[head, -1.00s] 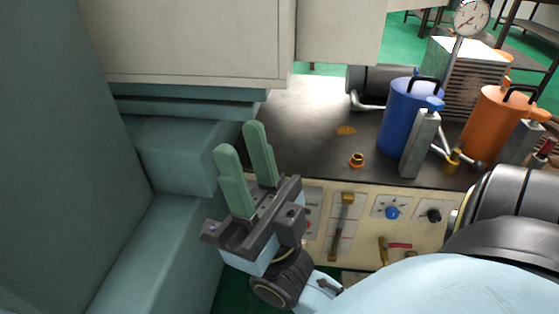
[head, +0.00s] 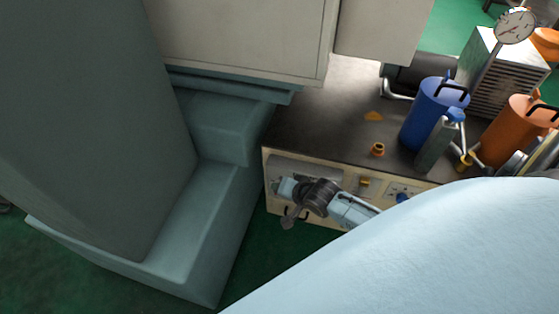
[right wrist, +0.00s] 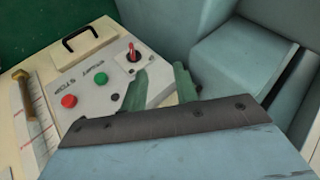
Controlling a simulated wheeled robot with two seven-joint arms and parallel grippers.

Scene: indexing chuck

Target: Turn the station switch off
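In the right wrist view a pale control box carries a small switch with a red lever (right wrist: 132,52) on a white plate at its right end. The lever points toward the top of the picture. My right gripper (right wrist: 160,82) is open and empty, with its two green fingers apart. The left finger overlaps the box's near edge, just below the switch in the picture; I cannot tell whether it touches. In the head view my right wrist (head: 318,196) is at the left end of the bench front and hides the switch. My left gripper is not in view.
A red button (right wrist: 69,101), a green button (right wrist: 101,79) and a black handle (right wrist: 80,38) sit near the switch. A teal machine base (head: 205,230) stands close on the left. The bench top (head: 320,125) holds a blue canister (head: 425,115) and an orange canister (head: 505,130).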

